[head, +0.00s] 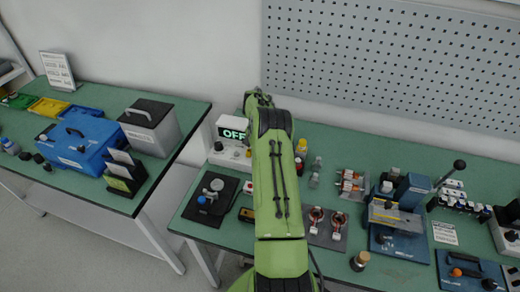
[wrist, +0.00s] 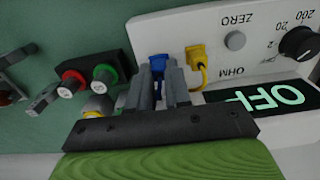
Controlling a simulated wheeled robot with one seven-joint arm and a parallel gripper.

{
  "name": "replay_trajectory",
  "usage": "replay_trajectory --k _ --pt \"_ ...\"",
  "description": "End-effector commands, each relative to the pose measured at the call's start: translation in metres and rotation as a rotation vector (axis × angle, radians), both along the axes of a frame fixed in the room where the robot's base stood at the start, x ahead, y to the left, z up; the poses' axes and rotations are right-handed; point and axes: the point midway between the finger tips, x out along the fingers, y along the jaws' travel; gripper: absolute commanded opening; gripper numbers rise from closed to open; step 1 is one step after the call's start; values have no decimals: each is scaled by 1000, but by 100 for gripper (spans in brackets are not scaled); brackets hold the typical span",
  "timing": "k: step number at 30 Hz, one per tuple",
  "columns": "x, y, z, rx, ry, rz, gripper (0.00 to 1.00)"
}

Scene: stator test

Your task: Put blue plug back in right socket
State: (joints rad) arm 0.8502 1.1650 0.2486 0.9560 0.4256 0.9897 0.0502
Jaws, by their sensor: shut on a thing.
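In the wrist view my gripper (wrist: 160,82) is shut on the blue plug (wrist: 158,65), which shows between the fingertips. The plug is close against the white panel of the ohm meter (wrist: 222,20). I cannot tell whether it is seated, since the fingers hide its lower part and any socket behind it. A yellow plug (wrist: 196,54) with a yellow lead sits on the panel just to the right in this view, which appears upside down. In the head view the meter (head: 231,128) shows a lit "OFF" display, and my green arm hides the gripper and plug.
In the wrist view a black block with red (wrist: 73,77) and green (wrist: 104,74) terminals stands left of the fingers.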

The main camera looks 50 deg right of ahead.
Motion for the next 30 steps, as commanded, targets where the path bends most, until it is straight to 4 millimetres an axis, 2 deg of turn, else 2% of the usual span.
replay_trajectory --k 11,12,17,18,26,30 --pt "0 0 -5 -1 0 0 0" --pt "0 0 -5 -1 0 0 21" --pt "0 0 -5 -1 0 0 46" --pt "0 0 -5 -1 0 0 48" --pt "0 0 -4 -1 0 0 48" --pt "1 -1 17 -4 -3 0 48"
